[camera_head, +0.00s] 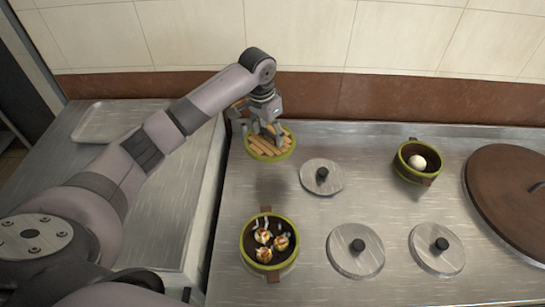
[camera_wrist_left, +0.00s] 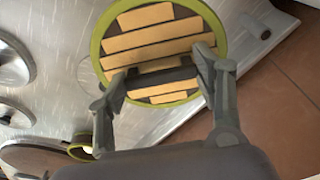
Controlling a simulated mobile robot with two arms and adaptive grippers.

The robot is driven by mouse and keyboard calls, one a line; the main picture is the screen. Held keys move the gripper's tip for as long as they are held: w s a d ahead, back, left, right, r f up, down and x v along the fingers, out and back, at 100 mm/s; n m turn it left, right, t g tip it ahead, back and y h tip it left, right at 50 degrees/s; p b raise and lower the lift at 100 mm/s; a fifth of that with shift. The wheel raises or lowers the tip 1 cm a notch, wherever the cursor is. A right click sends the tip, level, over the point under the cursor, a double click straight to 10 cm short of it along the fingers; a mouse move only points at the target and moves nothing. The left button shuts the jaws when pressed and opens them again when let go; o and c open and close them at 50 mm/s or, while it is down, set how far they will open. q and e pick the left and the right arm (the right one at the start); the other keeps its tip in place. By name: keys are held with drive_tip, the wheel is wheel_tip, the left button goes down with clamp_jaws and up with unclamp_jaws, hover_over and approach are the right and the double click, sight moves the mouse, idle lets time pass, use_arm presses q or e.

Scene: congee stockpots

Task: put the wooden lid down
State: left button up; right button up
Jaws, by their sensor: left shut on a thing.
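The wooden lid (camera_head: 262,151) is round, with light slats and a green rim. It is at the back left of the steel counter in the head view, and it fills the upper middle of the wrist view (camera_wrist_left: 150,42). My left gripper (camera_head: 267,132) is above it, with its fingers on either side of the lid's middle. In the wrist view the gripper (camera_wrist_left: 163,72) is shut on the lid, at what looks like a dark bar across its centre. A dark shadow lies in front of the lid; whether its underside touches the counter is hidden. My right gripper is not in view.
A green-rimmed pot with several food pieces (camera_head: 246,246) stands at the front; another with a white ball (camera_head: 401,163) stands right. Metal lids with black knobs (camera_head: 311,183) (camera_head: 345,262) (camera_head: 422,256) and a large brown lid (camera_head: 505,190) lie around. A tray (camera_head: 100,126) lies on the left counter.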

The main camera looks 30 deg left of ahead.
use_arm(q)
drive_tip(key=shift+o, duration=0.2)
wheel_tip(320, 180, down, 11)
drive_tip(key=shift+f, duration=0.15)
drive_tip(key=shift+f, duration=0.1)
drive_tip(key=shift+c, duration=0.2)
drive_tip(key=o, duration=1.2)
drive_tip(key=shift+c, duration=0.2)
drive_tip(key=r, duration=0.4)
drive_tip(key=s+r, duration=0.1)
drive_tip(key=r, duration=0.7)
drive_tip(key=shift+s+a, duration=0.2)
drive_tip(key=shift+s, duration=0.15)
drive_tip(key=shift+r, duration=0.1)
